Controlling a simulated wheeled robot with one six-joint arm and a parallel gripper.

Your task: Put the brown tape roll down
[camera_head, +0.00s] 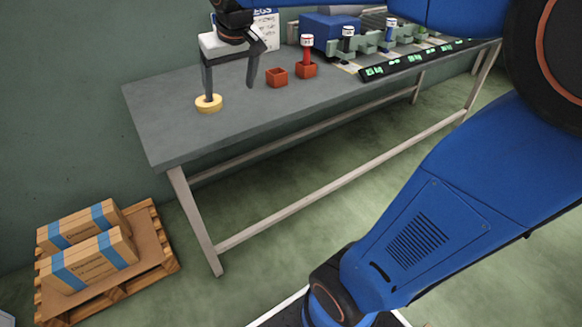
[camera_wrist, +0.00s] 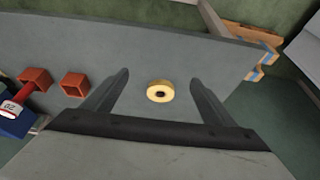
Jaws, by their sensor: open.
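The tape roll (camera_head: 209,103) looks pale yellow-tan and lies flat on the grey table (camera_head: 165,125) near its left end. It also shows in the wrist view (camera_wrist: 160,91), between and beyond the two fingers. My gripper (camera_head: 230,90) is open above the table, with its fingers spread wide and nothing held. In the head view one finger's tip overlaps the roll's middle; in the wrist view the roll appears apart from both fingers.
A blue box (camera_head: 325,32) and a black display strip (camera_head: 415,59) are farther right. Cartons (camera_head: 85,245) sit on a floor pallet.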

